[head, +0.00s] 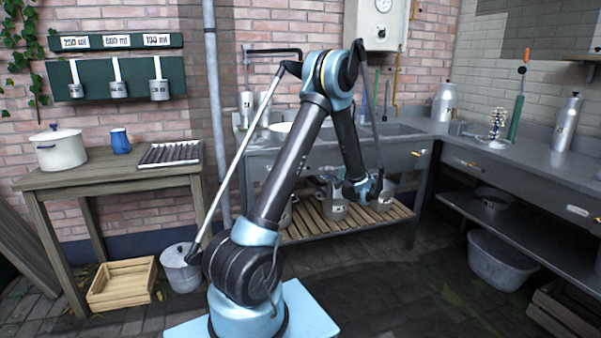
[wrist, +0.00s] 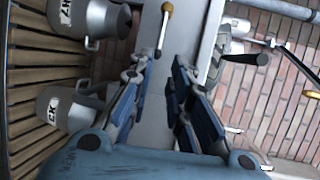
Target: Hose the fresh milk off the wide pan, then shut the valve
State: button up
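A wide pale pan (head: 281,127) sits at the left of the sink in the head view, partly hidden by my arm. Milk on it is too small to make out. My gripper (head: 366,192) is low in front of the sink counter, above the slatted shelf. In the wrist view my gripper (wrist: 165,68) has its two fingers apart with nothing between them. A black lever (wrist: 250,59) shows at the right. I cannot tell whether it is the valve; the hose is not clear.
Labelled metal cans (wrist: 66,108) stand on the slatted shelf (head: 313,222). A wooden table (head: 115,173) bears a white pot (head: 60,151) and a blue mug (head: 120,142). A wooden crate (head: 122,284) and grey tub (head: 500,262) stand on the floor. Paving at front right is clear.

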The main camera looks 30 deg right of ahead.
jog(key=x, duration=1.7)
jog(key=shift+f, duration=0.1)
grip_shut()
